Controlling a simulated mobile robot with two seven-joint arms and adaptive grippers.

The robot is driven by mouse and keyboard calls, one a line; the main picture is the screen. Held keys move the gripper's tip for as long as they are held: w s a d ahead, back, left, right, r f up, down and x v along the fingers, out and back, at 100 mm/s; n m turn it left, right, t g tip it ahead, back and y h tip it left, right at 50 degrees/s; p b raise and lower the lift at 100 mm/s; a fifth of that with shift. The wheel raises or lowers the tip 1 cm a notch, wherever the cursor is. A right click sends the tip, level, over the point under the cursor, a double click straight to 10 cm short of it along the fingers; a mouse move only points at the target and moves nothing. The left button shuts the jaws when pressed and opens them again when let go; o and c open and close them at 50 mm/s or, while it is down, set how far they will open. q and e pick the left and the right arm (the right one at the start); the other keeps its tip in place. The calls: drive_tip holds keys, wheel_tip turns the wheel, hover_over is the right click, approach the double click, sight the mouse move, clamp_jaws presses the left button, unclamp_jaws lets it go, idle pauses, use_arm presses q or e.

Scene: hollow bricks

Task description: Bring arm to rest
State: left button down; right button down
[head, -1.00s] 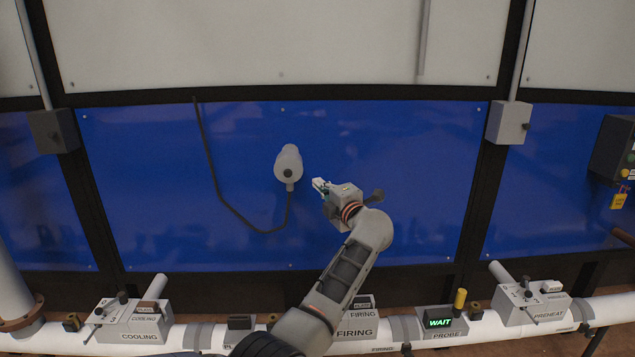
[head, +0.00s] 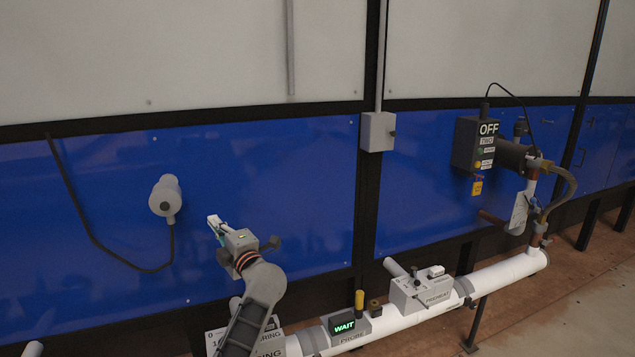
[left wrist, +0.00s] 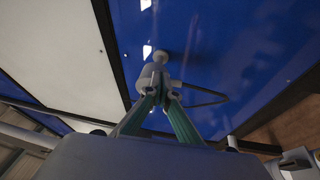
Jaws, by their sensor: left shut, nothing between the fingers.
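My left arm (head: 262,285) reaches up from the bottom in the head view, bent at its wrist. My left gripper (head: 213,222) is shut and empty in front of the blue wall panel. It is to the right of and a little below a grey round-ended fitting (head: 165,197) on that panel, with a visible gap in the picture. In the left wrist view my green-sided fingers (left wrist: 160,92) come together at the tips, and the grey fitting (left wrist: 160,57) appears just beyond them. My right gripper is not in view.
A white pipe (head: 505,272) runs along the front, carrying a probe box (head: 345,325) lit WAIT and a PREHEAT valve block (head: 420,290). A burner unit (head: 478,145) marked OFF is at the right. A black cable (head: 88,225) hangs from the fitting. Floor (head: 590,290) shows at right.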

use_arm(q)
drive_tip(key=s+d+f+m+t+h, duration=0.2)
drive_tip(key=s+d+f+m+h, duration=0.3)
drive_tip(key=s+f+m+h, duration=0.5)
drive_tip(key=s+d+f+m+t+h, duration=0.1)
drive_tip(key=s+d+f+m+h, duration=0.35)
drive_tip(key=s+f+m, duration=1)
drive_tip(key=s+f+m+g, duration=0.2)
drive_tip(key=s+f+g, duration=0.1)
drive_tip(key=s+f, duration=0.5)
drive_tip(key=s+f+m+g+h, duration=0.1)
drive_tip(key=s+f+m+g, duration=0.2)
drive_tip(key=s+f, duration=0.4)
drive_tip(key=s, duration=0.6)
drive_tip(key=shift+f+g, duration=0.3)
drive_tip(key=shift+f, duration=0.1)
